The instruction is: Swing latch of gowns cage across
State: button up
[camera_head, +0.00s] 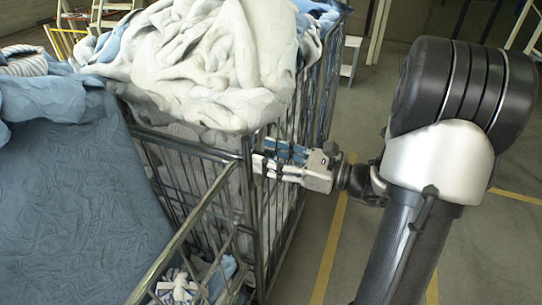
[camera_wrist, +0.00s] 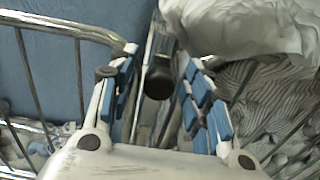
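The gowns cage (camera_head: 247,195) is a metal wire cage heaped with white and grey cloth (camera_head: 205,60) in the head view. My gripper (camera_head: 270,163) reaches in from the right, level, with its fingertips at the cage's near corner post. In the wrist view, my gripper (camera_wrist: 160,70) has its two blue-padded fingers apart. A metal bar with a dark round end (camera_wrist: 158,78), which looks like the latch, lies between the fingers. I see a gap on each side of it, and cannot tell whether either pad touches it. In the head view the fingers hide the latch.
A blue cloth (camera_head: 75,190) hangs over the left side, against the cage. A metal rail (camera_head: 185,232) slopes toward the front, with patterned cloth (camera_head: 180,287) below it. The floor (camera_head: 350,225) to the right is clear, with yellow lines. A small step ladder (camera_head: 350,57) stands behind.

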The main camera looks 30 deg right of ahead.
grip_shut()
dwell(0.3)
dwell(0.3)
